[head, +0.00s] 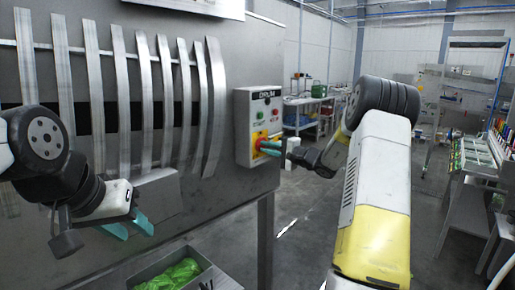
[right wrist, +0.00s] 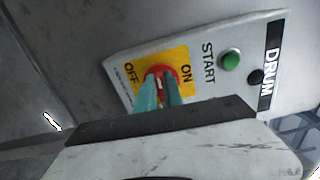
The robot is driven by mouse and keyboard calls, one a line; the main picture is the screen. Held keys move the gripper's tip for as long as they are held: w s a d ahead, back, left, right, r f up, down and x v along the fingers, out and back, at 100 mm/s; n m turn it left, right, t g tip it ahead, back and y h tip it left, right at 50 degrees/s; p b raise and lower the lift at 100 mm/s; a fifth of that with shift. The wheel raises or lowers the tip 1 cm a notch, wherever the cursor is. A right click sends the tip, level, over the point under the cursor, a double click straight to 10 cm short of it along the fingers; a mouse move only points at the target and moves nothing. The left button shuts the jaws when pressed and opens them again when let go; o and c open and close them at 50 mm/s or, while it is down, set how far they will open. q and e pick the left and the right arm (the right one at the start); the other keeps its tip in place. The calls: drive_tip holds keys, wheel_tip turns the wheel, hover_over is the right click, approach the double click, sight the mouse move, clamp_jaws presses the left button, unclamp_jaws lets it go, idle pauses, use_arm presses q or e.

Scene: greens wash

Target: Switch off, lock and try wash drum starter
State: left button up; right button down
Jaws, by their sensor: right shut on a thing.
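The drum starter box (head: 242,128) is a grey panel labelled DRUM on the right end of the steel machine. It has a green START button (right wrist: 230,60) and a dark button (right wrist: 256,77) beside it. A red rotary switch (right wrist: 172,73) sits on a yellow plate (right wrist: 140,66) marked OFF and ON. My right gripper (head: 266,147) is shut on the red switch, its teal fingers on either side of the handle in the right wrist view (right wrist: 160,92). My left gripper (head: 134,229) hangs before the machine, its teal fingertips apart with nothing between them. No lock is seen.
A crate (head: 205,278) with green leafy produce (head: 172,275) stands below the machine at the front. Curved metal slats (head: 165,95) cover the machine face. Benches and shelves stand farther back on the right, with open floor between.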

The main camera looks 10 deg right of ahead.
drive_tip(key=shift+f+n, duration=0.15)
drive_tip(key=shift+n, duration=0.25)
drive_tip(key=c, duration=1.5)
unclamp_jaws()
drive_tip(key=shift+s+d, duration=0.1)
drive_tip(key=v, duration=0.7)
drive_tip(key=shift+s+d, duration=0.15)
drive_tip(key=shift+s, duration=0.1)
